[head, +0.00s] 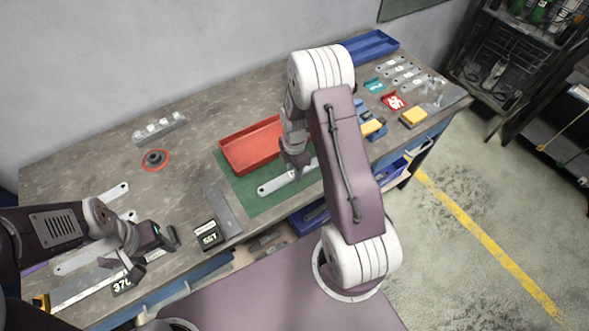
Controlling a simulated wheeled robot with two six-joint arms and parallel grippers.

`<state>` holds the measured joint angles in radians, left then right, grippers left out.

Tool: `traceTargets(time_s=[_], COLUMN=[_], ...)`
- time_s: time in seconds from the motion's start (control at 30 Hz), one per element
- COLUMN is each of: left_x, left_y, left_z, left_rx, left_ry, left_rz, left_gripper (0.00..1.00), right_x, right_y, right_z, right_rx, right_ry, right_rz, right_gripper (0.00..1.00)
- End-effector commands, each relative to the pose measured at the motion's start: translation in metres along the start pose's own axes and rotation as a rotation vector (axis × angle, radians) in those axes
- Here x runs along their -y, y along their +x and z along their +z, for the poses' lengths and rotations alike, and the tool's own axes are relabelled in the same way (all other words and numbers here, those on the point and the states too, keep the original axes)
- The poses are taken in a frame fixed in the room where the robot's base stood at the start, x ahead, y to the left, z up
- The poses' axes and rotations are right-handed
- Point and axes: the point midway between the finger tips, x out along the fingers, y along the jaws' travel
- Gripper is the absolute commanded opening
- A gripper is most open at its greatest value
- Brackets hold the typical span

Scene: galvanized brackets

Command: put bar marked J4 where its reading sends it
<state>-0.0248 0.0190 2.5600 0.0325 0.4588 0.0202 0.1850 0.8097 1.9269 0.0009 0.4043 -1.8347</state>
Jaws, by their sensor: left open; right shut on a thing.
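My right gripper (296,170) is shut on a pale metal bar (272,187) with a hole near its left end. The bar is over the green mat (240,193), in front of the red tray (236,152). I cannot tell whether it touches the mat, and I cannot read a J4 mark on it. My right arm hides part of the bar and mat. My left gripper (152,262) is open and empty at the lower left, above a long ruler-like tool (85,291) and a black card reading 37 (122,287), partly covered. A black SET block (209,236) stands near the front edge.
Marked bars (401,75) lie at the right, near a teal tag (374,86) and a red tag (394,101). A blue tray (372,46) is at the back right. A grey block (160,129) and a dark round part (155,159) sit at the back left.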

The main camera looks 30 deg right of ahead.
Motion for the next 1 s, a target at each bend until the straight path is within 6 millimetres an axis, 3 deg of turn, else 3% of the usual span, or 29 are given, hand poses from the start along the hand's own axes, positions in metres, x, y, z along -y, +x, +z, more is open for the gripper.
traceTargets(time_s=[0.13, 0.17, 0.2, 0.23, 0.5, 0.67, 1.0], left_x=[0.0, 0.0, 0.0, 0.0, 0.0, 0.0, 0.0], left_y=[0.004, 0.002, 0.002, 0.002, 0.002, 0.001, 0.005], left_z=[0.0, 0.0, 0.0, 0.0, 0.0, 0.0, 0.001], left_rx=[0.0, 0.0, 0.0, 0.0, 0.0, 0.0, 0.0], left_ry=[0.0, 0.0, 0.0, 0.0, 0.0, 0.0, 0.0], left_rz=[0.0, 0.0, 0.0, 0.0, 0.0, 0.0, 0.0], left_gripper=[0.54, 0.54, 0.54, 0.54, 0.54, 0.54, 0.54], right_x=[0.0, 0.0, 0.0, 0.0, 0.0, -0.001, -0.001], right_y=[0.005, 0.004, 0.003, 0.003, 0.003, -0.01, -0.092], right_z=[0.0, 0.0, 0.0, 0.0, 0.0, 0.0, 0.0], right_rx=[0.0, 0.0, 0.0, 0.0, 0.0, 0.0, 0.002], right_ry=[0.0, 0.0, 0.0, 0.0, 0.0, 0.0, 0.0], right_rz=[0.0, -0.001, -0.001, -0.001, -0.001, 0.002, 0.006], right_gripper=[0.0, 0.37, 0.48, 0.51, 0.51, 0.51, 0.51])
